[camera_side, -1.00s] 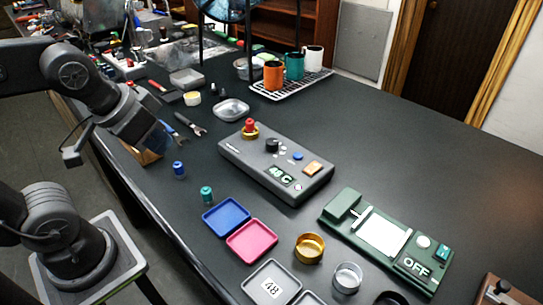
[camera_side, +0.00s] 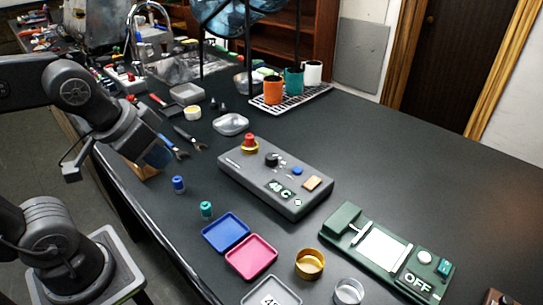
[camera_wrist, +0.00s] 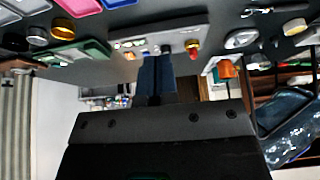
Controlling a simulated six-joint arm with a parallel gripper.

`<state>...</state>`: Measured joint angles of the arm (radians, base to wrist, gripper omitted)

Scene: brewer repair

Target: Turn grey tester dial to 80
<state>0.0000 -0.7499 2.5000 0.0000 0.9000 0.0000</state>
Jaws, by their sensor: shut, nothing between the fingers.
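The grey tester (camera_side: 240,170) lies on the dark bench in the middle of the side view. Its round black dial (camera_side: 272,159) stands on the top face. Its display (camera_side: 281,190) shows green-white digits that look like 48 C, though the first two are not sharp. A red cap on a gold ring (camera_side: 249,143), a blue button (camera_side: 297,171) and an orange button (camera_side: 312,183) sit on it too. My gripper (camera_side: 161,158) is shut and empty, left of the tester and apart from it. Its blue fingers (camera_wrist: 156,75) are together in the wrist view.
Blue cap (camera_side: 178,184) and teal cap (camera_side: 206,210) stand left of the tester. Blue tray (camera_side: 226,248) and pink tray (camera_side: 251,273) lie in front. A green scale (camera_side: 341,218) reading OFF is at the right. Pliers (camera_side: 190,138) lie behind.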

